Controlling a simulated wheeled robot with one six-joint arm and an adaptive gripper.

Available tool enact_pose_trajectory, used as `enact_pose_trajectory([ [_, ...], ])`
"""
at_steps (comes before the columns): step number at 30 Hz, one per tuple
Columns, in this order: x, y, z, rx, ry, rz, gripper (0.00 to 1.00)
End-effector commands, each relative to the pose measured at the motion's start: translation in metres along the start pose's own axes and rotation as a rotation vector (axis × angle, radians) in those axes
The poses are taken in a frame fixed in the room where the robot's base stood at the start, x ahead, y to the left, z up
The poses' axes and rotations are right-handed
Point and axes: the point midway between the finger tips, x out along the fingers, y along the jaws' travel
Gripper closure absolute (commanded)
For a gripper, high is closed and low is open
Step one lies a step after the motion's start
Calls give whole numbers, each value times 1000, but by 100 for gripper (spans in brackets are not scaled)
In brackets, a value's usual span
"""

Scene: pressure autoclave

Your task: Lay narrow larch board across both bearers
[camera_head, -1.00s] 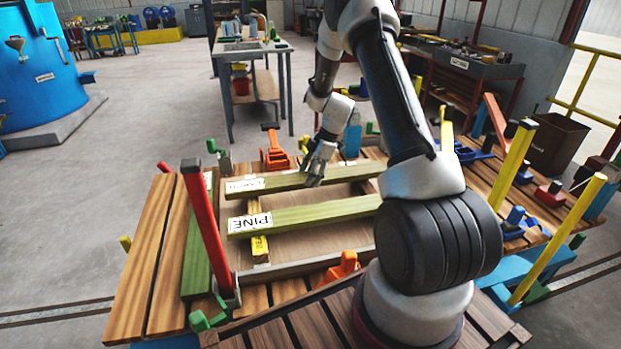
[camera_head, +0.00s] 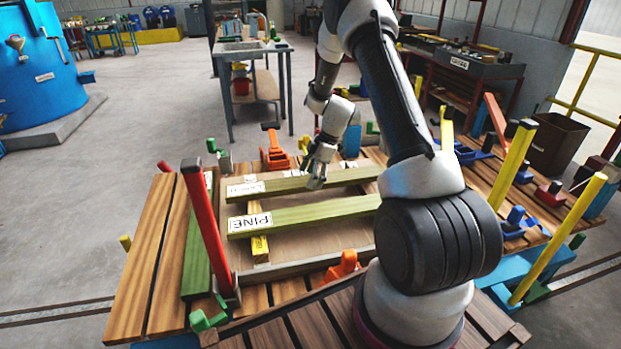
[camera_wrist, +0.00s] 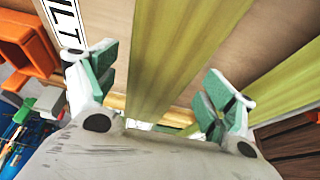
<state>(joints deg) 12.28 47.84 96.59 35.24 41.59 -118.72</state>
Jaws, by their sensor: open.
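Two green boards lie side by side across the framed area in the head view. The far board (camera_head: 290,184) has a white label too small to read; the near board (camera_head: 310,214) is labelled PINE. A yellow bearer (camera_head: 260,247) shows under the left end of the near board; a second bearer is hidden or cannot be made out. My gripper (camera_head: 317,178) is over the far board. In the wrist view its open fingers (camera_wrist: 160,98) stand either side of a green board (camera_wrist: 175,50), with gaps on both sides. Which board is larch I cannot read.
A red post (camera_head: 207,228) stands at the left and yellow posts (camera_head: 515,165) at the right. Orange clamps (camera_head: 274,155) (camera_head: 343,267) sit behind and in front of the boards. Another green board (camera_head: 196,245) lies at the left of the wooden table.

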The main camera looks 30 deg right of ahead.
Motion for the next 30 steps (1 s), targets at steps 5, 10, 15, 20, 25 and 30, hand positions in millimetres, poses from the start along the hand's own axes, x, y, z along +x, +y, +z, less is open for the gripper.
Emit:
enact_pose_trajectory([
  [5, -33, 1, 0, -1, 0, 5, 16],
  [10, -72, 1, 0, 0, 0, 5, 16],
  [15, -102, 1, 0, 0, 0, 4, 16],
  [20, -119, -1, -1, 4, -3, 3, 16],
  [25, -164, -22, -28, 102, -34, 26, 16],
  [30, -237, -84, -71, 333, -92, 90, 16],
])
